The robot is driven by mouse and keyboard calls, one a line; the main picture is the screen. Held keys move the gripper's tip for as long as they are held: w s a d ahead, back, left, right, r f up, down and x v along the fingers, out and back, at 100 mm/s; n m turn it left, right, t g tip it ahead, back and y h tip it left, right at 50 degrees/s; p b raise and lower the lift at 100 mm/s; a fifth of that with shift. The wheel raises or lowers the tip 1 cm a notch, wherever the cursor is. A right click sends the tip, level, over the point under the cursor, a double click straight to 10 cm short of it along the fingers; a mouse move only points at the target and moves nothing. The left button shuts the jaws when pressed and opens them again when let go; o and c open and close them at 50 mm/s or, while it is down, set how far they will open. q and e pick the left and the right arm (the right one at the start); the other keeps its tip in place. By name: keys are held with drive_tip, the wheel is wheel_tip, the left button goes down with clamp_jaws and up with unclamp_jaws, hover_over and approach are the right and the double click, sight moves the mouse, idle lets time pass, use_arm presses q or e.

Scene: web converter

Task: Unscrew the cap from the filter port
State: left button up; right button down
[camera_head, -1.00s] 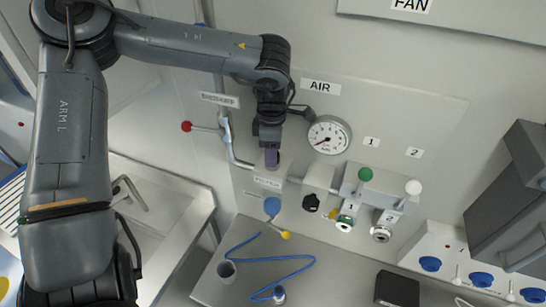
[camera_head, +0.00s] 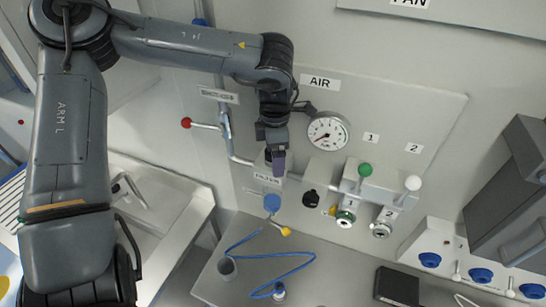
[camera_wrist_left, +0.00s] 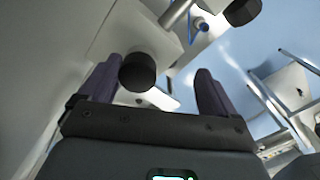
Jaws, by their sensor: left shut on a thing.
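My left gripper (camera_head: 279,172) is at the air panel, in front of the grey filter housing (camera_head: 262,160) and just above the "FILTER" label (camera_head: 267,180). In the left wrist view its two purple fingers (camera_wrist_left: 158,75) stand on either side of a dark round cap (camera_wrist_left: 137,72). The cap sits nearer the left finger, and a gap shows to its right. The gripper is shut on the cap, though the contact is hard to see. In the head view the gripper hides the cap, so I cannot tell whether it touches the port. My right gripper is not in view.
A gauge (camera_head: 328,132), a black knob (camera_head: 311,199) and green (camera_head: 365,169) and white (camera_head: 413,183) valve handles are to the right. A red-ended lever (camera_head: 187,122) is to the left. A blue part (camera_head: 272,203) hangs below. A blue hose (camera_head: 270,285) lies on the bench.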

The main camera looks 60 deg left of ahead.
use_arm(q)
drive_tip(key=shift+s+a+f+n, duration=0.1)
drive_tip(key=shift+a+f+n, duration=0.2)
drive_tip(key=shift+a, duration=0.2)
drive_tip(key=shift+s+a+f+n, duration=0.1)
drive_tip(key=shift+a+f+n, duration=0.15)
drive_tip(key=shift+a, duration=0.25)
drive_tip(key=shift+c, duration=0.2)
drive_tip(key=shift+a+r+m+p, duration=0.1)
drive_tip(key=shift+r+m+p, duration=0.15)
drive_tip(key=shift+p, duration=0.15)
drive_tip(key=shift+c, duration=0.9)
drive_tip(key=shift+a+r+m+p, duration=0.1)
drive_tip(key=shift+a+m+p, duration=0.05)
drive_tip(key=shift+m+p, duration=0.45)
drive_tip(key=shift+a+r+m+p, duration=0.15)
drive_tip(key=shift+a+m+p, duration=0.3)
drive_tip(key=shift+m, duration=0.65)
drive_tip(key=shift+d, duration=0.1)
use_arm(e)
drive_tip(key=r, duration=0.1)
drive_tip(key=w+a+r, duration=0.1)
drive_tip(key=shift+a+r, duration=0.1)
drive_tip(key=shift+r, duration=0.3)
use_arm(q)
drive_tip(key=shift+d, duration=0.2)
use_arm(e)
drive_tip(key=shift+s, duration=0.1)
